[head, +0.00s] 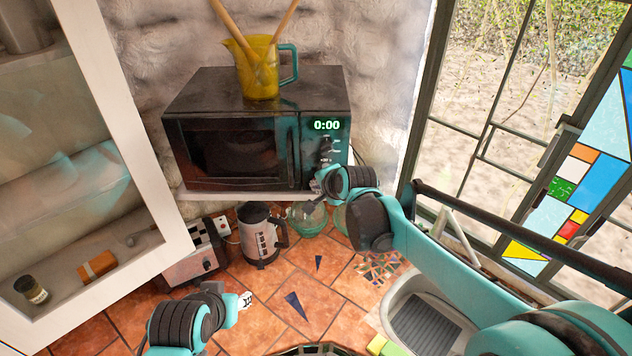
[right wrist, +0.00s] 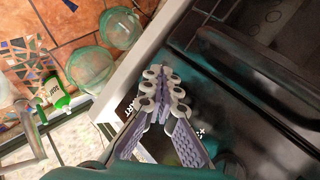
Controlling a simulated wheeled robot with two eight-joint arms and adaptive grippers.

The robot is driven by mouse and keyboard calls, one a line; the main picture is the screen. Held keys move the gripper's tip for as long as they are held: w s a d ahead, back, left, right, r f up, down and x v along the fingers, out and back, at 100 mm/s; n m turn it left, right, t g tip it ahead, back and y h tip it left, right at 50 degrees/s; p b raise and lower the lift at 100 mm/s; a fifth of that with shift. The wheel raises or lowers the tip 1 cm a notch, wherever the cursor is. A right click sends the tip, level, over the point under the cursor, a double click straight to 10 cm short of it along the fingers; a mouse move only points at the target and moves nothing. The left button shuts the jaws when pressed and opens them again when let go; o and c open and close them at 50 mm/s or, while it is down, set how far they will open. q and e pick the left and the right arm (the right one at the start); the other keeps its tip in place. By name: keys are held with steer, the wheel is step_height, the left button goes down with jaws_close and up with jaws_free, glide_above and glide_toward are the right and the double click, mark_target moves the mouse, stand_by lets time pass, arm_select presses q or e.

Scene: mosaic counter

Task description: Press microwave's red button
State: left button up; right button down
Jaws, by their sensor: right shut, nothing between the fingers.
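The black microwave (head: 232,150) stands on a white shelf with its door shut. Its green display (head: 327,125) reads 0:00, and the control panel with a dark knob lies below it. I see no red button; the lower panel is partly hidden by my right gripper. My right gripper (head: 320,184) is at the panel's lower part, and in the right wrist view it is shut and empty (right wrist: 166,82), close to the dark microwave front (right wrist: 235,65). I cannot tell if it touches. My left gripper (head: 246,300) is low over the tiled counter, away from the microwave; its jaws are too small to judge.
A yellow jug (head: 258,75) with wooden utensils stands on the microwave. Below the shelf (head: 230,196) are a kettle (head: 262,238), a toaster (head: 195,255) and glass bowls (head: 306,218). A white cabinet stands left, a sink (head: 425,318) lower right and windows right.

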steer(key=shift+s, duration=0.85)
steer(key=s, duration=0.5)
steer(key=shift+p, duration=0.3)
stand_by(0.6)
steer(key=s+d+f+n+h+b, duration=0.1)
steer(key=s+d+f+n+b, duration=0.2)
steer(key=s+d+f+b, duration=0.3)
steer(key=s+d+f+n+g+h+b, duration=0.1)
steer(key=s+d+f+n+b, duration=0.3)
steer(key=s+f+b, duration=0.5)
steer(key=s+d+f+n+g+h+b, duration=0.1)
steer(key=s+d+f+n+b, duration=0.3)
steer(key=f+b, duration=1.1)
steer(key=s+d+f, duration=0.3)
steer(key=f, duration=0.2)
steer(key=shift+s+d+f+h+b, duration=0.25)
steer(key=shift+d+f+h+b, duration=0.05)
steer(key=shift+f+h+b, duration=0.1)
